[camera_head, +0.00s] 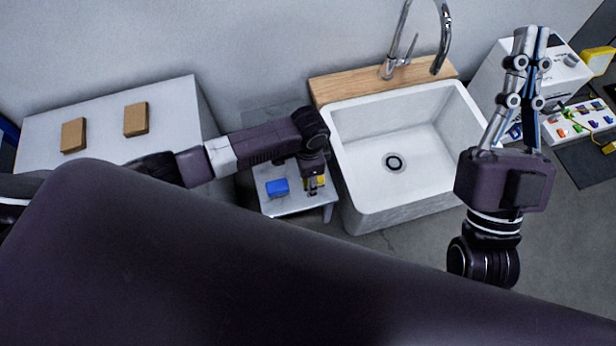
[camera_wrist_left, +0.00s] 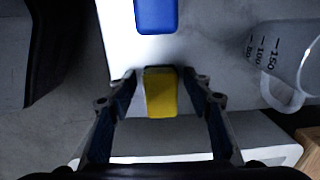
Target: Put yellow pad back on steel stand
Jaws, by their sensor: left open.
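The yellow pad (camera_wrist_left: 161,97) is between the two fingers of my left gripper (camera_wrist_left: 161,82) in the left wrist view. The fingers are open, with a small gap at each side of the pad. In the head view my left gripper (camera_head: 314,188) points down over the small steel stand (camera_head: 290,206), and the yellow pad shows only in part beside it. I cannot tell whether the pad rests on the stand. A blue pad (camera_head: 277,188) lies on the stand, also in the left wrist view (camera_wrist_left: 155,14). My right gripper (camera_head: 532,40) points up, empty, its fingertips close together.
A white sink (camera_head: 345,150) with a tap (camera_head: 443,35) stands right of the stand. A clear beaker (camera_wrist_left: 290,60) is close to my left gripper. Two brown blocks (camera_head: 73,135) (camera_head: 136,119) lie on the grey table (camera_head: 175,95) at left.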

